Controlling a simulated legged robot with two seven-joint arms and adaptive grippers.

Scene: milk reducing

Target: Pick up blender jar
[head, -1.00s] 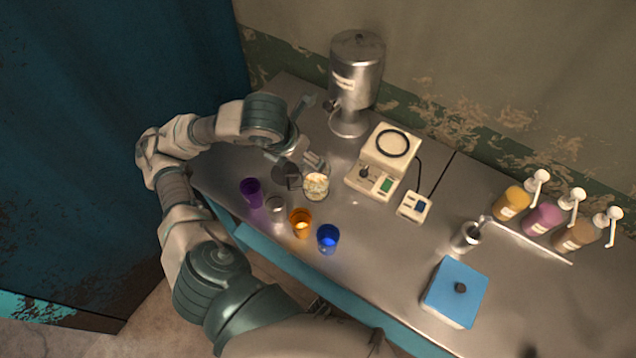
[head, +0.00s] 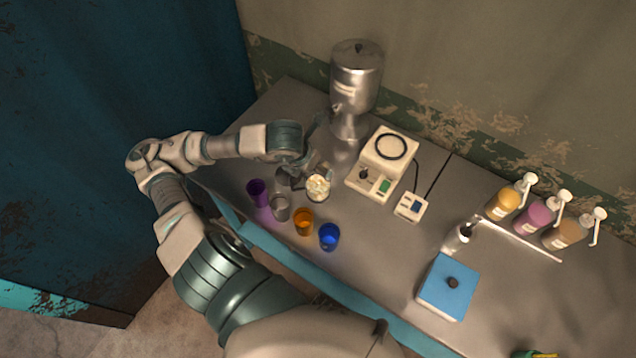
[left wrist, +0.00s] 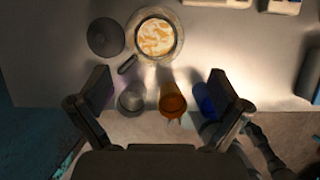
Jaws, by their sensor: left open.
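The blender jar (head: 318,188) is clear and round, with pale chunky contents, and stands on the metal counter. In the left wrist view the jar (left wrist: 154,37) shows from above, with a dark handle toward me. My left gripper (head: 307,172) is close to the jar in the head view. In the left wrist view the left gripper (left wrist: 160,84) has its fingers wide apart with nothing held; the jar shows beyond the fingertips. Exact clearance is hard to tell. A dark round lid (left wrist: 105,37) lies left of the jar. My right gripper is not in view.
A purple cup (head: 257,191), a clear cup (head: 280,208), an orange cup (head: 303,222) and a blue cup (head: 329,237) line the front edge. The blender base (head: 385,160) stands right of the jar; a metal dispenser (head: 356,80) stands behind.

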